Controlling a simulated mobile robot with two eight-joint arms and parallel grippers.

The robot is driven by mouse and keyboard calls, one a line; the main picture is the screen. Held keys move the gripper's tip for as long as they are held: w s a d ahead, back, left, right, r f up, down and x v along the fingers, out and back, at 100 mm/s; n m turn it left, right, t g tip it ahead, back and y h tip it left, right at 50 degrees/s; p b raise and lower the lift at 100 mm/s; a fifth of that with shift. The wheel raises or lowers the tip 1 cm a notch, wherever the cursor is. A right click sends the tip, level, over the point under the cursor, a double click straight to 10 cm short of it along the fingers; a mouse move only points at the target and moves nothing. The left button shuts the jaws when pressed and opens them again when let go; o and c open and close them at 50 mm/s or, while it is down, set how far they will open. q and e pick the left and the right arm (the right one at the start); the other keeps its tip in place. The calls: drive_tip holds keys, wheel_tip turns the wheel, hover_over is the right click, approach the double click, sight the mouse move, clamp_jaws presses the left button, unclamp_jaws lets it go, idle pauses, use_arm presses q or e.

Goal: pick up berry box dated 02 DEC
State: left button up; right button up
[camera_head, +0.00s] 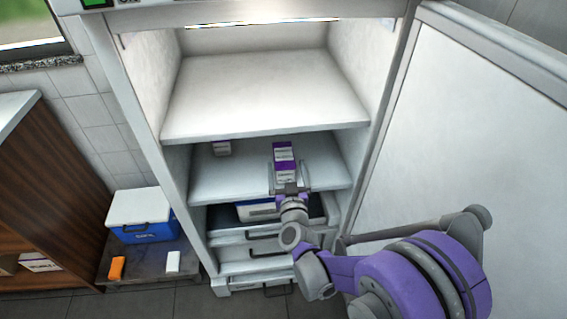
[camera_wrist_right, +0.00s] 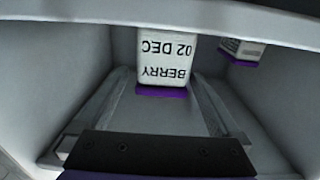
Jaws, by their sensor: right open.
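The berry box (camera_head: 283,153) is white and purple and stands on the middle shelf inside the open fridge. In the right wrist view, the box (camera_wrist_right: 165,62) reads BERRY 02 DEC upside down, with a purple band at its edge. My right gripper (camera_head: 288,176) is open at the box, one finger to each side. In the right wrist view, the fingers of the right gripper (camera_wrist_right: 160,98) flank the box, and I cannot tell whether they touch it. My left gripper is not in view.
A second similar box (camera_head: 221,148) stands left on the same shelf; it also shows in the right wrist view (camera_wrist_right: 243,47). The upper shelf (camera_head: 262,95) is empty and close above. The fridge door (camera_head: 470,130) stands open at right. A blue cooler (camera_head: 144,220) sits at left.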

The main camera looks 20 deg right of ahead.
sight(281, 143)
drive_tip(key=x, duration=0.5)
drive_tip(key=shift+a+r+b, duration=0.1)
drive_tip(key=shift+r+b, duration=0.1)
drive_tip(key=shift+b, duration=0.15)
clamp_jaws()
drive_tip(key=shift+r, duration=0.15)
